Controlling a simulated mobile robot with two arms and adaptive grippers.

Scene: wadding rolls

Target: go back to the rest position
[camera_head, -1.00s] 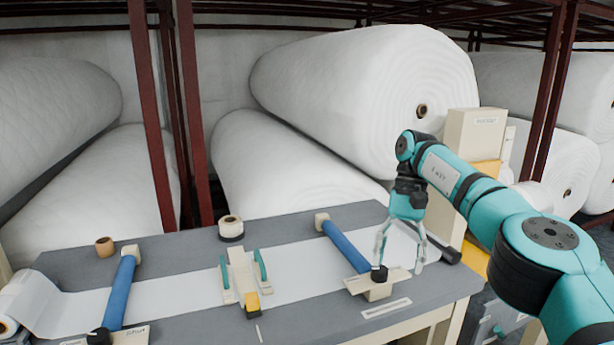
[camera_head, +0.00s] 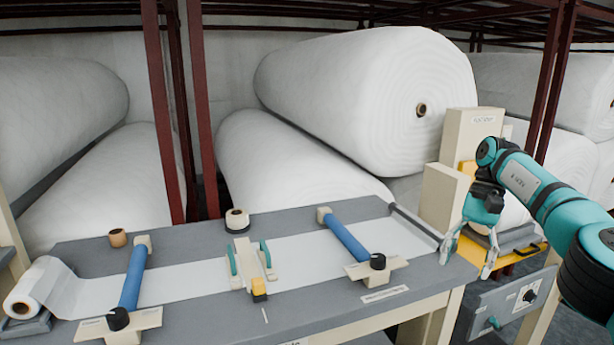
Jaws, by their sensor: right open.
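My right gripper (camera_head: 467,258) is open and empty, its fingers pointing down. It hangs at the right end of the grey work table (camera_head: 190,258), in front of a beige machine housing (camera_head: 443,200). The right arm comes in from the right edge of the view. My left gripper is not in view.
On the table are two blue rollers (camera_head: 134,275) (camera_head: 346,237), a clamp with green handles (camera_head: 248,268), a tape roll (camera_head: 237,218) and a white web from a small roll (camera_head: 24,305). Large wadding rolls (camera_head: 350,95) and dark red rack posts (camera_head: 165,120) stand behind. A control panel (camera_head: 508,302) is at lower right.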

